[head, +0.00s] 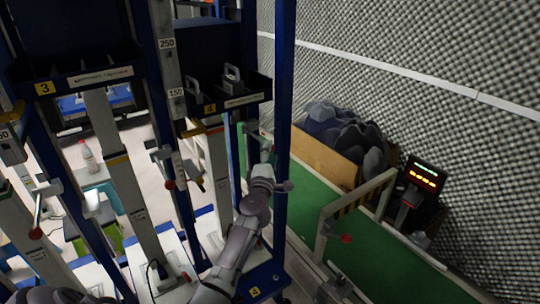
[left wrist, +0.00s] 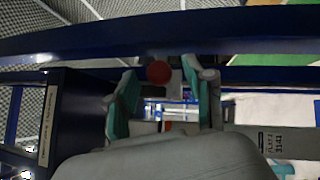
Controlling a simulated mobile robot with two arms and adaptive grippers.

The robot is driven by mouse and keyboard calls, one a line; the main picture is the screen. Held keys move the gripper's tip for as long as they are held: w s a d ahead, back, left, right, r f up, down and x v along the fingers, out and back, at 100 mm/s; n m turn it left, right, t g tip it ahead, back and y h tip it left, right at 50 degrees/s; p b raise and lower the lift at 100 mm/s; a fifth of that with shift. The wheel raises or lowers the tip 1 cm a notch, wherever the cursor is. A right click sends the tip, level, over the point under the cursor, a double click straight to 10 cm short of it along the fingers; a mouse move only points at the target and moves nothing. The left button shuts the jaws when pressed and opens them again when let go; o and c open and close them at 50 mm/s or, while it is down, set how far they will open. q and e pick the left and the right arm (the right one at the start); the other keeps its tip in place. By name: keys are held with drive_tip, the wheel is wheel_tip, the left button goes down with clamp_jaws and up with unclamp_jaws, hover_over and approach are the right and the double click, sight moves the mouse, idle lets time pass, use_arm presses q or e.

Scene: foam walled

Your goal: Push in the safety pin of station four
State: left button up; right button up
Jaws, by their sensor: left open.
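Station four carries a yellow "4" plate (head: 210,108) on its dark top tray (head: 238,98), with a pale upright column (head: 219,160) below it. My left gripper (head: 262,143) is raised beside the station's right blue post (head: 284,90). In the left wrist view its two teal-padded fingers (left wrist: 160,80) are apart. A round red knob (left wrist: 158,72), seemingly the safety pin's, shows between the fingertips; whether they touch it I cannot tell. The gripper and post hide this knob in the head view.
Station three (head: 44,88) stands to the left, with a red knob (head: 170,185) on a nearby column. At right are a green walkway (head: 380,262), a railing, a crate of dark rocks (head: 340,128) and a lit display (head: 424,176). A foam wall stands behind.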

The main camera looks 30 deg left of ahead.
use_arm(q)
drive_tip(key=shift+w+a, duration=0.1)
clamp_jaws()
idle(0.3)
